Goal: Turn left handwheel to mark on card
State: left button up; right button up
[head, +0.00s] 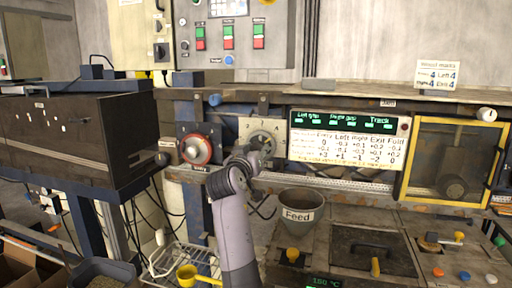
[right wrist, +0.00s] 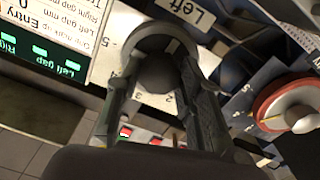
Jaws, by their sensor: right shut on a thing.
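The left handwheel (right wrist: 150,42) is a dark round wheel with a hub, on a pale numbered dial plate (right wrist: 128,77) under a "Left" label (right wrist: 185,12) in the right wrist view. A pale mark shows on the wheel; the number it points at is unclear. My right gripper (right wrist: 157,80) has its fingers on either side of the hub, shut on the wheel. In the head view my right gripper (head: 254,160) covers the wheel's lower part. The white wheel marks card (head: 438,75) stands at upper right and seems to read 4 beside Left. My left gripper is out of view.
A red handwheel (head: 196,149) sits just left of the dial. A lit green display (head: 343,121) and printed table lie to the right. A Feed bucket (head: 300,208) stands below, near my right arm. A yellow-framed window (head: 455,160) is at the right.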

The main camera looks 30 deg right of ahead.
jog(key=shift+r+n+p, duration=0.1)
jog(key=shift+n+p, duration=0.25)
jog(key=shift+n, duration=0.35)
jog(key=o, duration=1.2)
jog(key=shift+c, duration=0.2)
jog(key=v, duration=0.7)
jog(key=shift+a, duration=0.25)
jog(key=shift+s, duration=0.1)
